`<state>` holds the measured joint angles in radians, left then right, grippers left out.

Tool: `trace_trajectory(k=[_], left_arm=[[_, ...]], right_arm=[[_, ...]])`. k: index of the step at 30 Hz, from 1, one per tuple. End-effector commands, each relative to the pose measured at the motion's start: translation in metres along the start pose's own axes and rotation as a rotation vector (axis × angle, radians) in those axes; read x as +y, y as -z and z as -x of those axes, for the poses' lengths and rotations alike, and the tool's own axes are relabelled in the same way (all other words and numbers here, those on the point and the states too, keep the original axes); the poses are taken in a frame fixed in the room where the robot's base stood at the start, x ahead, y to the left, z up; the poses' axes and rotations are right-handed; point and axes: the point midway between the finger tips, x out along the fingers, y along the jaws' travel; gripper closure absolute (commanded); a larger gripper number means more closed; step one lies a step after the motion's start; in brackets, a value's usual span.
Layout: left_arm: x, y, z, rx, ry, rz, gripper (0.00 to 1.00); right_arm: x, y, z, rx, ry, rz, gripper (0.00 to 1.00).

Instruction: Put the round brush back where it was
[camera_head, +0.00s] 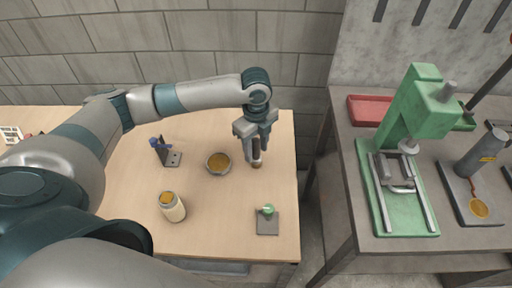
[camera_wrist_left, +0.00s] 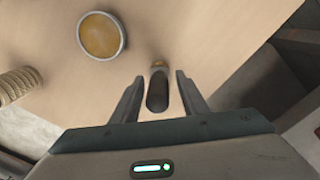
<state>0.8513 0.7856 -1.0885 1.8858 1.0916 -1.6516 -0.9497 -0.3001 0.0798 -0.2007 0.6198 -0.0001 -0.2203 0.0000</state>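My left gripper (camera_head: 256,145) is over the right part of the wooden table, pointing down. A dark upright cylinder with a tan end (camera_head: 257,159), which looks like the round brush, is between its fingers. In the left wrist view the brush (camera_wrist_left: 158,90) sits between the two fingers (camera_wrist_left: 157,88), with a visible gap on each side. The gripper is open around it. Whether the brush's lower end touches the table is hard to tell. My right gripper is not in view.
A round dish of amber material (camera_head: 218,163) is just left of the gripper. A small stand with a blue top (camera_head: 162,152), a pale jar (camera_head: 172,207) and a grey plate with a green knob (camera_head: 267,220) share the table. A green press (camera_head: 405,150) stands on the right bench.

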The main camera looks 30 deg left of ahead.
Motion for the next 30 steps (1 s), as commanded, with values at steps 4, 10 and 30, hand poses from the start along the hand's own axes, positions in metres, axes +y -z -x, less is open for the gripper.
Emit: trace_trajectory(k=[4,10,30], left_arm=[[0.000,0.000,0.001,0.000,0.000,0.000,0.60],[-0.001,-0.001,0.009,-0.001,0.002,0.001,0.60],[-0.001,0.000,0.109,0.000,0.002,0.000,0.60]], right_arm=[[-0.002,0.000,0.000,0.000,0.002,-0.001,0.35],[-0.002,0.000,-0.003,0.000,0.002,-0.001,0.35],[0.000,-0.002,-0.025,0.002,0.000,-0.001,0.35]])
